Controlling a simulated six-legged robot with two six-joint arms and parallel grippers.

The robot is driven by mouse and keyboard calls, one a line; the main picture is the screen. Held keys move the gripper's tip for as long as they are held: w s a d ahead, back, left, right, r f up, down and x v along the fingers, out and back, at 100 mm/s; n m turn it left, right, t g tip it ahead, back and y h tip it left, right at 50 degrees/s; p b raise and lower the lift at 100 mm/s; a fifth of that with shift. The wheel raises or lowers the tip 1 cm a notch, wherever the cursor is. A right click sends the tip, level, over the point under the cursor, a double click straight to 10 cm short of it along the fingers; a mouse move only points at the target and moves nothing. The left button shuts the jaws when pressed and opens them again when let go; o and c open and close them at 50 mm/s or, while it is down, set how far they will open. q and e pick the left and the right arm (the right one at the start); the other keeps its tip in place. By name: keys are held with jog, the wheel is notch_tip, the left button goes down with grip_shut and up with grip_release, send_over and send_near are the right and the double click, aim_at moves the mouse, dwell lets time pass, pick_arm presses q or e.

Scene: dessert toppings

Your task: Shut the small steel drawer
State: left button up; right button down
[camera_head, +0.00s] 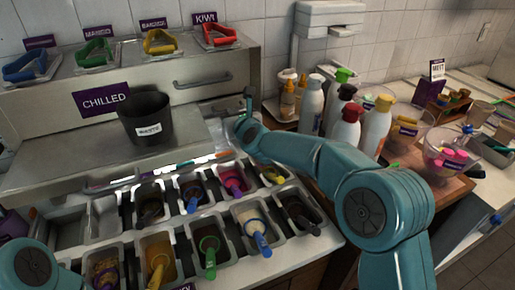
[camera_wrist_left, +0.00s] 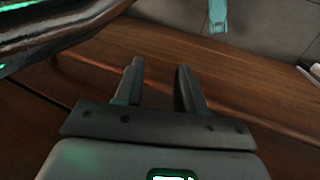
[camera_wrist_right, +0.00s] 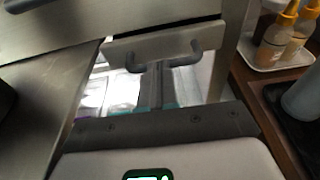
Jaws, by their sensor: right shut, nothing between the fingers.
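The small steel drawer (camera_wrist_right: 120,46) shows in the right wrist view as a narrow pale front below a larger steel front. Its grey bar handle (camera_wrist_right: 181,61) faces me. My right gripper (camera_wrist_right: 158,66) is shut and empty, with its fingertips at the handle, between its two ends. I cannot tell whether they touch it, or how far the drawer stands out. My left gripper (camera_wrist_left: 160,72) is open and empty above brown wood.
A black bin (camera_head: 147,117) stands on the steel ledge (camera_head: 80,155) left of the right gripper. Topping tubs with several utensils fill the front. Bottles (camera_head: 312,103) and a tray of sauce bottles (camera_wrist_right: 266,60) stand close on the right. Coloured tongs lie on the cabinet top.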

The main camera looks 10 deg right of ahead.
jog(key=shift+r+x, duration=0.2)
jog(key=shift+x, duration=0.8)
